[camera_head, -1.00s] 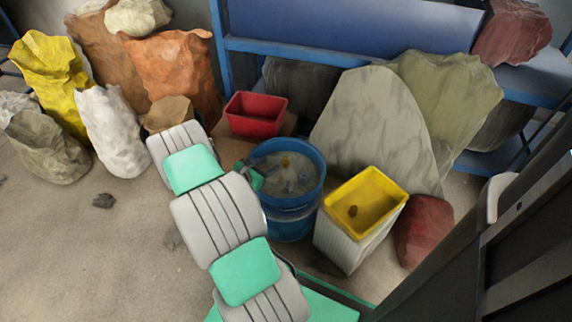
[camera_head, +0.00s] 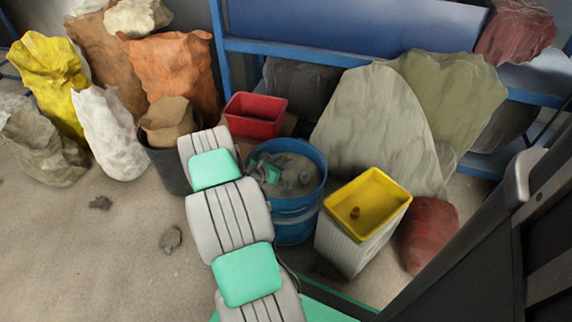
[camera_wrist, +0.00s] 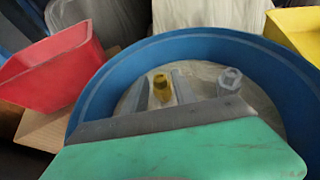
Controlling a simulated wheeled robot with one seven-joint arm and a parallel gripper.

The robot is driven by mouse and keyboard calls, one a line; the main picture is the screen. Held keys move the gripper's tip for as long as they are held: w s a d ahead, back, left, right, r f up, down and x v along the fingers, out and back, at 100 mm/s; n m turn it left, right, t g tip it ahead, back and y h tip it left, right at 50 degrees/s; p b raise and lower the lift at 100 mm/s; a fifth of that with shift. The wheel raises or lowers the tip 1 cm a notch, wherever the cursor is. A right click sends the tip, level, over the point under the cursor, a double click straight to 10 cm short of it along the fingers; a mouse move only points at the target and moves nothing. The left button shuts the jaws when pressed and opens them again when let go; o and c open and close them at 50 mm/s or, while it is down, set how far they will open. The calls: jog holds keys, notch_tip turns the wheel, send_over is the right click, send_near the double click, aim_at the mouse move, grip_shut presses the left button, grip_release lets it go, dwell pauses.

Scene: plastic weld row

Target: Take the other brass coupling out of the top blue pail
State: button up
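The top blue pail (camera_head: 297,208) stands on another blue pail right of my arm, and its rim (camera_wrist: 205,45) arcs across the wrist view. My gripper (camera_head: 277,172) is over the pail's opening. In the wrist view a brass coupling (camera_wrist: 161,84) lies in the pail, between my two grey fingers in the picture. The fingers are apart, so the gripper is open; I cannot tell whether they touch the coupling. A grey hex-headed fitting (camera_wrist: 230,80) lies to the right. The brass coupling cannot be made out in the head view.
A yellow bin (camera_head: 371,184) on a white stack, right of the pail, holds a small brownish piece (camera_head: 355,212). A red bin (camera_head: 255,115) stands behind left. A dark bin (camera_head: 170,168) with a paper bag is left of my arm.

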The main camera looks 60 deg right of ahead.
grip_shut()
dwell(0.4)
